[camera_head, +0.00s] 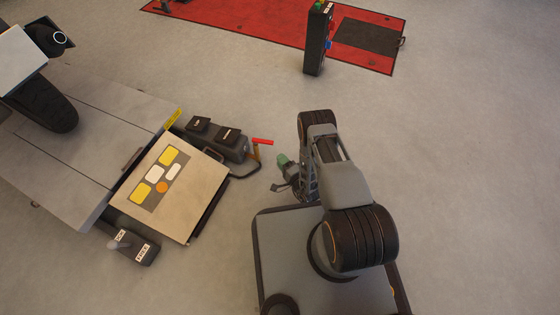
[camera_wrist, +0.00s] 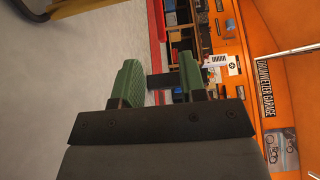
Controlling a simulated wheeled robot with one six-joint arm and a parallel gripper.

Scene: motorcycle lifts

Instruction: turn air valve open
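A valve with a red lever handle (camera_head: 262,141) and an orange-brown stem stands beside the black foot pedal unit in the head view. My gripper (camera_head: 283,162) is just to the right of and below the red handle in that view, apart from it. In the wrist view its two green fingers (camera_wrist: 160,82) stand apart with a clear gap and nothing held between them. The valve does not show in the wrist view.
A grey motorcycle lift platform (camera_head: 88,128) with a wheel on it fills the left. A beige panel (camera_head: 172,195) and a lock lever box (camera_head: 131,242) adjoin it. A black post (camera_head: 318,40) stands by a red lift (camera_head: 240,18) at the back. The grey floor (camera_head: 460,150) at right is clear.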

